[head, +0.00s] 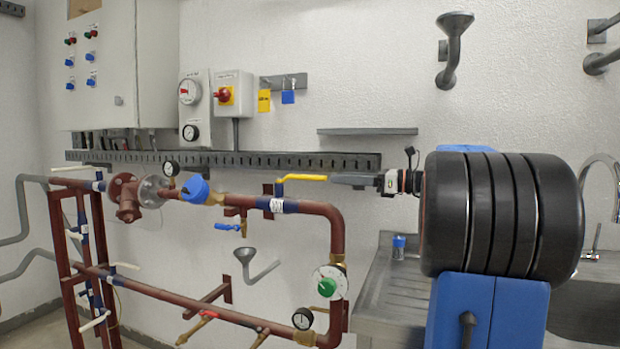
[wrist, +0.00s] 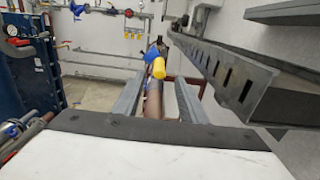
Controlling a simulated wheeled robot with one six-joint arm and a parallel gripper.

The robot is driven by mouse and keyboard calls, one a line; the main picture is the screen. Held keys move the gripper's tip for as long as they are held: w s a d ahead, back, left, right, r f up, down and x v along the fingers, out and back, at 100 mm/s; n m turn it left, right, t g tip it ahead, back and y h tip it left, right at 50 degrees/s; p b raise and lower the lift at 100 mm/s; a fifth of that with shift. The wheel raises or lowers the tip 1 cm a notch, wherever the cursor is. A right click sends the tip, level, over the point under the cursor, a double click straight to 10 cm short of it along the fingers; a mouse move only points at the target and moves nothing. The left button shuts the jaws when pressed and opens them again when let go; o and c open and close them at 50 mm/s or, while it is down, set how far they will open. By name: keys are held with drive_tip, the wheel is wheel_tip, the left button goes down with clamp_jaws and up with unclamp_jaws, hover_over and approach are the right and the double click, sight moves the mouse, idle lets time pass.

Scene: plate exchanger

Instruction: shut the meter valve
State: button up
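The valve with the yellow lever (head: 303,178) sits on the upper red-brown pipe (head: 316,208), right of the blue meter (head: 196,190). Its lever lies roughly level, along the pipe, with its free end pointing right towards my gripper (head: 336,180). In the wrist view the yellow lever (wrist: 158,68) shows end-on, above the pipe (wrist: 153,102). My gripper (wrist: 159,82) is open, its two grey fingers apart on either side of the lever's line. I cannot tell whether the lever's end is between the fingertips or just beyond them. No contact shows.
A slotted grey cable tray (head: 230,160) runs along the wall just above the pipe; it is close on the right in the wrist view (wrist: 235,80). A lower valve with a blue lever (head: 227,227) hangs below the pipe. A steel sink counter (head: 385,290) stands right.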

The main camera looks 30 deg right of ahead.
sight(309, 176)
drive_tip(key=x, duration=1.1)
drive_tip(key=shift+a, duration=0.1)
drive_tip(key=shift+c, duration=0.3)
clamp_jaws()
